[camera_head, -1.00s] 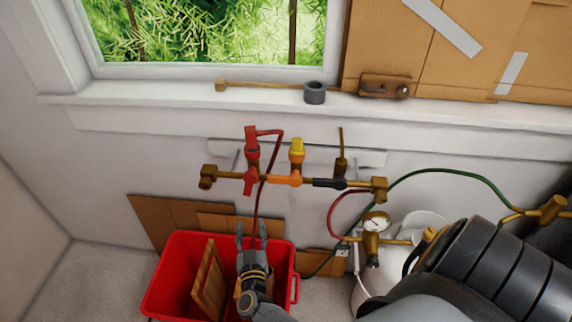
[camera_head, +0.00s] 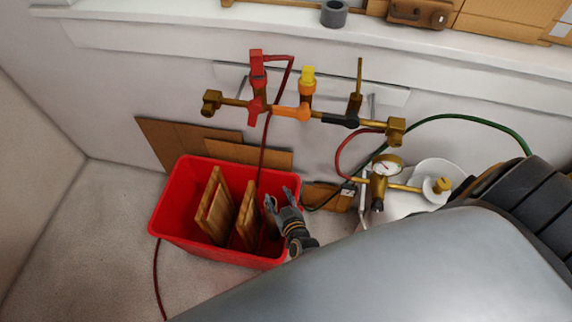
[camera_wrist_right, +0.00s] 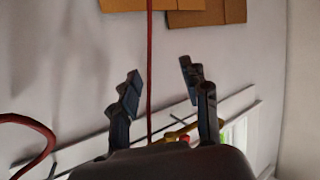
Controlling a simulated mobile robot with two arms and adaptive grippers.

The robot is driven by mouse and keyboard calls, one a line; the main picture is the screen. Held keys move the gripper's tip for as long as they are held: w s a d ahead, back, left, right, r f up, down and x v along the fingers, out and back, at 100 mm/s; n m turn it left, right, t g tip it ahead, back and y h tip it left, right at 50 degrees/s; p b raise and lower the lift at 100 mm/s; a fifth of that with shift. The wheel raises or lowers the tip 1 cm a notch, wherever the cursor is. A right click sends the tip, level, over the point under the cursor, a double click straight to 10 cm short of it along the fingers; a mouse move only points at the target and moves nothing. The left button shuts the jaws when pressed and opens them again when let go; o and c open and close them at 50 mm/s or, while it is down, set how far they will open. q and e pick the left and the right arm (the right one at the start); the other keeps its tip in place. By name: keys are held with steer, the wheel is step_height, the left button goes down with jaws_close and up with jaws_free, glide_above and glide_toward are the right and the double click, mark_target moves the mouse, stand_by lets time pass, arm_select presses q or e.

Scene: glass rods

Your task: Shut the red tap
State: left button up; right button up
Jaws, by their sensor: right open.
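The red tap (camera_head: 257,72) is at the left of the brass pipe manifold (camera_head: 232,101) on the wall; its red handle points up. My right gripper (camera_head: 279,196) is below the manifold, over the right part of the red crate, apart from the tap. Its two fingers (camera_wrist_right: 161,84) are spread, with nothing gripped. In the right wrist view a red hose (camera_wrist_right: 149,50) runs through the gap between the fingers; I cannot tell how far behind them it is. My left gripper is not in view.
A yellow tap (camera_head: 308,78) and a black-based lever (camera_head: 356,98) are on the same manifold. The red crate (camera_head: 171,212) holds wooden boards (camera_head: 213,207). A pressure gauge (camera_head: 386,165) is at the right. My grey arm covers the lower right.

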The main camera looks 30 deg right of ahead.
mark_target(253, 116)
steer(key=shift+s+d+f, duration=0.1)
steer(key=shift+s+f, duration=0.2)
steer(key=shift+f, duration=0.15)
